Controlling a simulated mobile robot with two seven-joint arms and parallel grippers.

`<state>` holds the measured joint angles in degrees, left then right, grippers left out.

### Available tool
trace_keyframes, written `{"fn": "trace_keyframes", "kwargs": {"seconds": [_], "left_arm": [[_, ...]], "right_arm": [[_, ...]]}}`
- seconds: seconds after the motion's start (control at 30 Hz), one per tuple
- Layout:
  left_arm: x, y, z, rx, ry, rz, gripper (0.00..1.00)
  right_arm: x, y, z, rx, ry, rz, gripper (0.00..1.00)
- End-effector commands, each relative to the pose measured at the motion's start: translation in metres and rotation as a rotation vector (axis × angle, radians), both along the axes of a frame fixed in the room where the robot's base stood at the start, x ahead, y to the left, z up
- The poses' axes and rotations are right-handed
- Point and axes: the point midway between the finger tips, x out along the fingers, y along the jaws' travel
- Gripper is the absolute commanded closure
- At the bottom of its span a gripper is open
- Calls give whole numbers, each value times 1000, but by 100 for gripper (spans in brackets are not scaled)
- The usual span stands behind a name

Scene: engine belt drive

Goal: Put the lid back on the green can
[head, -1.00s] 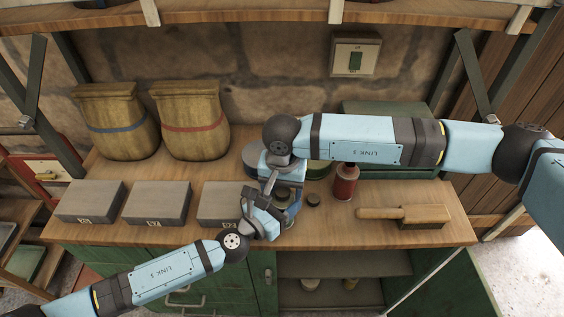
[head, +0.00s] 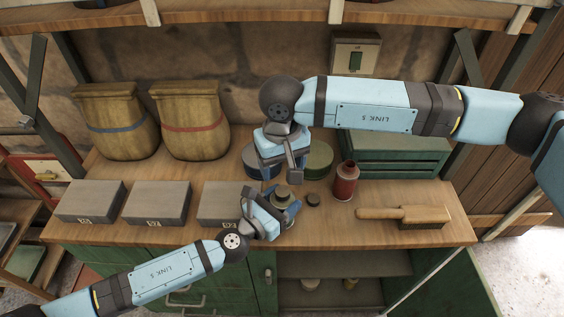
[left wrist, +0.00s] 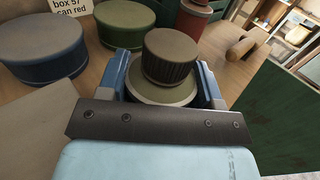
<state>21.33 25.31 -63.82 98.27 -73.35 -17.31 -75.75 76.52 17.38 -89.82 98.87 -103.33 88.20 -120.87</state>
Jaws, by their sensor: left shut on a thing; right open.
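The green can (left wrist: 183,97) stands upright between the jaws of my left gripper (left wrist: 165,90), which is shut on its body. In the head view, my left gripper (head: 278,210) holds the can (head: 283,204) near the bench's front edge. A ribbed olive lid (left wrist: 169,57) sits on top of the can, over its neck, and looks about level. The lid also shows in the head view (head: 282,192). My right gripper (head: 281,170) is open and empty, just above and behind the can, apart from the lid.
A brush (head: 405,214) lies farther right. Blue (left wrist: 38,50) and green (left wrist: 122,25) round tins stand behind. Grey boxes (head: 157,203) line the left; a green chest (head: 400,155) is at back right.

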Motion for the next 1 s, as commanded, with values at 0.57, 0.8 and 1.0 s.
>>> {"fn": "trace_keyframes", "kwargs": {"seconds": [0.57,0.8,1.0], "left_arm": [[0,0,0,0,0,0,11],[-4,4,-1,1,1,0,11],[-29,28,-3,2,2,1,11]], "right_arm": [[0,0,2,0,0,-1,33],[0,0,0,0,0,-1,33],[0,0,-5,0,0,-1,33]]}}
